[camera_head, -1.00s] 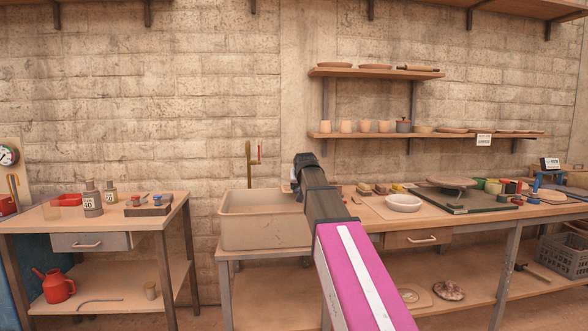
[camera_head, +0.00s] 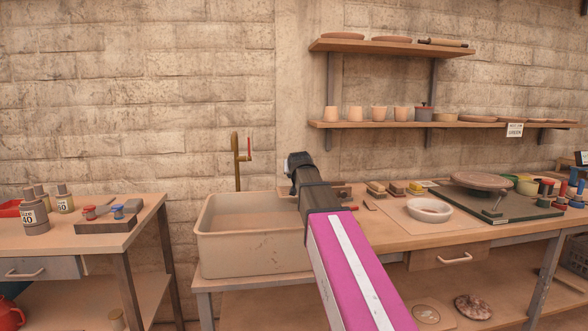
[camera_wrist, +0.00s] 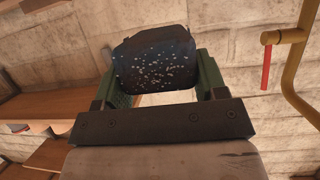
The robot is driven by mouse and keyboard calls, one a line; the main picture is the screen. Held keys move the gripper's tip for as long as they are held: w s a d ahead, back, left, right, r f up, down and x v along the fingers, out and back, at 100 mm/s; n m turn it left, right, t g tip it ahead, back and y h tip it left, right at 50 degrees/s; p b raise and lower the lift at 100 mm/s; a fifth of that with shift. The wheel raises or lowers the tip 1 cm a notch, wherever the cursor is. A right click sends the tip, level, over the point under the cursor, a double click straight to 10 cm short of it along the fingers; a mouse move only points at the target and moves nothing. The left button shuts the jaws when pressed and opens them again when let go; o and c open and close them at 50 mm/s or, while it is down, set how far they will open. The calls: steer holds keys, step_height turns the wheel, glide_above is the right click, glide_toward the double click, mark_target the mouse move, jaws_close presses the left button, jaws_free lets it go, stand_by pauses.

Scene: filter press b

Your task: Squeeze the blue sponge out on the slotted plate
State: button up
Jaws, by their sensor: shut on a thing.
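My gripper (camera_wrist: 155,75) is shut on the blue sponge (camera_wrist: 155,60), a dark navy block with pale specks, held between its two green-sided fingers in the wrist view. In the head view my gripper (camera_head: 297,160) is raised over the right rim of the sink, in front of the wall. There the sponge shows only as a small dark shape that I cannot separate clearly from the gripper. I cannot make out the slotted plate; my arm hides part of the bench beside the sink.
A beige sink (camera_head: 245,255) stands below, with a brass tap (camera_head: 237,165) behind it. Right of my arm are a white bowl (camera_head: 429,210), small blocks and a dark board (camera_head: 500,212). A shelf (camera_head: 440,124) of cups hangs above. A side table (camera_head: 80,235) stands left.

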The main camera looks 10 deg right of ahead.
steer(key=shift+f, duration=2.9)
steer(key=shift+f, duration=0.55)
steer(key=shift+r, duration=3.5)
